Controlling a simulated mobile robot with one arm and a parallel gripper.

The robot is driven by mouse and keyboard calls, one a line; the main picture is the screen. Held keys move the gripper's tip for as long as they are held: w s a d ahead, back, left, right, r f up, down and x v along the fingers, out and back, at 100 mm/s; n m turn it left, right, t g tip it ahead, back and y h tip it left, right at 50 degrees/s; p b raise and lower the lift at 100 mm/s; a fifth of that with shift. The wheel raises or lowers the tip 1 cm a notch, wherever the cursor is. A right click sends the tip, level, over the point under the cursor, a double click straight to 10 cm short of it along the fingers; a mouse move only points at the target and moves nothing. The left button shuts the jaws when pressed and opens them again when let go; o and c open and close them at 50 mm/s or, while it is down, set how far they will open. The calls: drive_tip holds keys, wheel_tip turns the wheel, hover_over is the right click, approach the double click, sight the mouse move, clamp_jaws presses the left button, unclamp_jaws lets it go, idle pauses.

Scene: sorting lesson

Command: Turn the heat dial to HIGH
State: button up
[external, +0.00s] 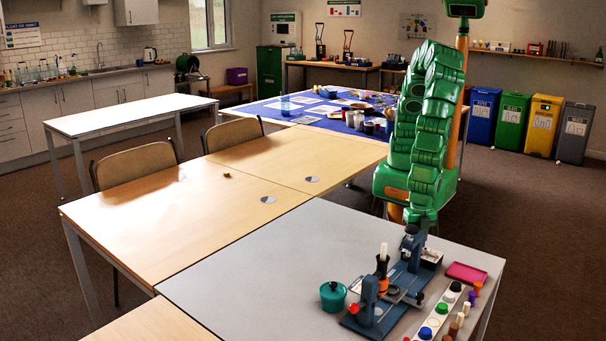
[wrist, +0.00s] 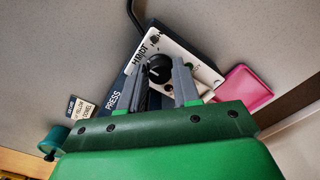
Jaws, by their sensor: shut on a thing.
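The heat dial (wrist: 158,68) is a round black knob with a pale pointer mark on a white panel (wrist: 185,50) in the wrist view. The panel sits on the dark blue press (wrist: 117,100), lettered PRESS. The panel lettering is too small to read surely, so I cannot tell the dial's setting. My gripper (wrist: 162,77) is shut on the dial, one grey finger on each side. In the external view my gripper (external: 412,242) reaches down to the far end of the blue press (external: 368,300); the dial is hidden there.
A pink tray (external: 466,273) lies right of the press. A teal pot (external: 333,296) stands left of it. A pale rack (external: 436,318) with several coloured caps lies at the front right. A small lettered card (wrist: 80,108) is beside the press. The grey table (external: 255,275) is clear on the left.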

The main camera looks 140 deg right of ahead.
drive_tip(key=shift+m, duration=0.3)
drive_tip(key=m, duration=0.3)
drive_tip(key=shift+m, duration=2.6)
drive_tip(key=o, duration=1.1)
drive_tip(key=shift+c, duration=0.2)
drive_tip(key=shift+r, duration=0.15)
